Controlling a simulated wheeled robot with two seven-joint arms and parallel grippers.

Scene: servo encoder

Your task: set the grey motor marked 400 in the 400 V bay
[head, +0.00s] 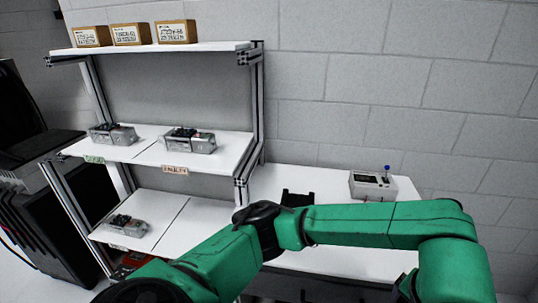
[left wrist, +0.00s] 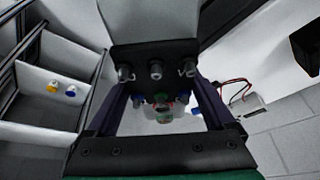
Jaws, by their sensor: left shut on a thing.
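My left arm crosses the front of the head view from left to right and bends down at the right; its gripper is hidden or out of frame there. In the left wrist view my left gripper (left wrist: 160,98) is shut on a dark block with round connectors (left wrist: 155,55). I cannot tell if this is the motor marked 400. Grey motors with black tops sit on the shelves: one at middle left (head: 112,134), one at middle right (head: 188,140), one at lower left (head: 127,226). Their markings are unreadable. My right gripper is not in view.
The shelf rack has a green label (head: 94,160) and an orange label (head: 174,169), both too small to read. Several brown boxes (head: 130,35) stand on top. A grey device with a blue knob (head: 372,185) and a black holder (head: 297,198) are on the white table (head: 270,180).

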